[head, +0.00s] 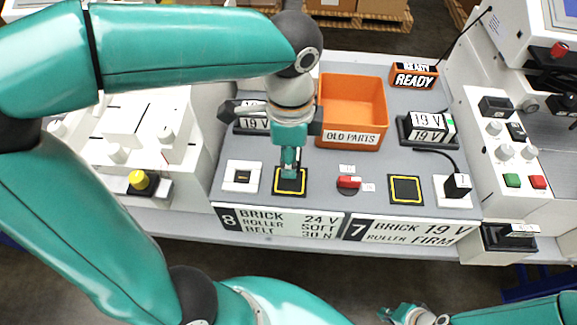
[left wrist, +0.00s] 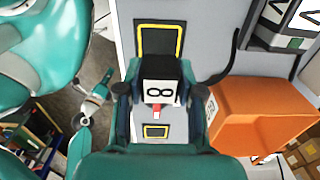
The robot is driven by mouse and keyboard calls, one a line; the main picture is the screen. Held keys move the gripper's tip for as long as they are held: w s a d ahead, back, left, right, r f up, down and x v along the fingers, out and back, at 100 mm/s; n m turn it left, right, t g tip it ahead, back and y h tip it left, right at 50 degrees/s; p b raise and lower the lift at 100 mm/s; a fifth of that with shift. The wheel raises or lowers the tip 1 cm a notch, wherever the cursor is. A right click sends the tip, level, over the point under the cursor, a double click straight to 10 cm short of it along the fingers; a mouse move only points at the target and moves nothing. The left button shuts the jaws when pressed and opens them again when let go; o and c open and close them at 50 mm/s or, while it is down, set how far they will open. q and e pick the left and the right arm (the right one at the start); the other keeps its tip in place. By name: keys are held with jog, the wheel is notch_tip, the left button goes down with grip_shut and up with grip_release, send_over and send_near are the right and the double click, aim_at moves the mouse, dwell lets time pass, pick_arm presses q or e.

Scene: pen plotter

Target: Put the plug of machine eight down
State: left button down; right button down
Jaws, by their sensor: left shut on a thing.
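My left gripper (head: 290,172) points down over the black yellow-edged pad (head: 290,187) behind the label of machine 8. It is shut on the plug of machine eight, a black block with a white face marked 8 (left wrist: 160,92), seen between the fingers in the left wrist view. In the head view the fingers largely hide the plug, and I cannot tell whether it touches the pad. The white socket plate of machine 8 (head: 242,176) is left of the pad. My right gripper (head: 400,314) is low at the bottom edge, apart from the table; its jaw opening is unclear.
A red switch (head: 348,182) stands right of the pad. Beyond it are another yellow-edged pad (head: 405,189) and the black plug of machine 7 (head: 457,185) at its plate. An orange old-parts bin (head: 352,110) and a 19 V brick (head: 428,128) stand behind.

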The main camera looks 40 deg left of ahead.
pick_arm(q)
jog(key=shift+s+f, duration=0.15)
jog(key=shift+f, duration=1.9)
jog(key=shift+f+b, duration=0.1)
jog(key=shift+b, duration=0.2)
jog(key=c, duration=0.7)
grip_release()
jog(key=shift+c, duration=0.2)
jog(key=shift+r, duration=0.2)
notch_tip(320, 180, up, 12)
jog(key=shift+f+p, duration=0.1)
jog(key=shift+p, duration=0.7)
